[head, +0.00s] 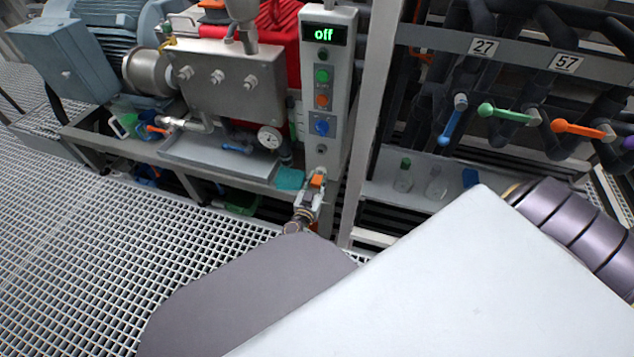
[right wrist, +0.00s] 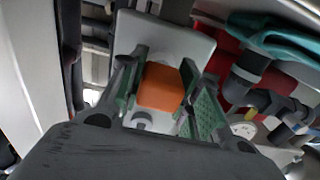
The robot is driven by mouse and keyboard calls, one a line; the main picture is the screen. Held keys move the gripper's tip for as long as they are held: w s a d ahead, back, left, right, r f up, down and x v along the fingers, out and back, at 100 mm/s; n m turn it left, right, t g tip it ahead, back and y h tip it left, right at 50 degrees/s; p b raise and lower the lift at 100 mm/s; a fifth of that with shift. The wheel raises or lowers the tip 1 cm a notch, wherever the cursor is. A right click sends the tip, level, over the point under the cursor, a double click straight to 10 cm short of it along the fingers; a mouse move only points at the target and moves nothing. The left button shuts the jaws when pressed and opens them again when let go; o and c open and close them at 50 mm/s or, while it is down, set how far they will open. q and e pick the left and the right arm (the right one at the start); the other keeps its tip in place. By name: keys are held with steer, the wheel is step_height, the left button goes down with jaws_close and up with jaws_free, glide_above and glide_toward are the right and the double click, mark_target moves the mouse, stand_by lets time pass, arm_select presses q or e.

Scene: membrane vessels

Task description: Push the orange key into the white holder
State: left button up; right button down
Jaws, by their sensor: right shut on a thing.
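The orange key (right wrist: 161,87) is a small orange block between the fingers of my right gripper (right wrist: 163,95) in the right wrist view. The fingers are shut on it from both sides. In the head view the orange key (head: 317,181) shows at the tip of my right gripper (head: 314,183), close to the lower end of the white control post. The white holder (right wrist: 188,43) appears to be this post, whose pale face lies behind the key. It also shows in the head view (head: 340,95). I cannot tell whether the key touches it. My left gripper is not in view.
The post carries a green "off" display (head: 323,34) and several buttons. A teal cloth (head: 290,179) lies on the bench edge just left of the gripper. A pressure gauge (head: 269,137) is beside it. Valve handles and small bottles (head: 404,178) stand to the right.

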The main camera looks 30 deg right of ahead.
mark_target(320, 154)
steer(key=shift+w+d, duration=0.35)
steer(key=shift+d, duration=0.05)
stand_by(0.4)
steer(key=c, duration=0.9)
jaws_free()
steer(key=shift+c, duration=0.2)
steer(key=shift+r, duration=0.2)
steer(key=shift+r, duration=4.8)
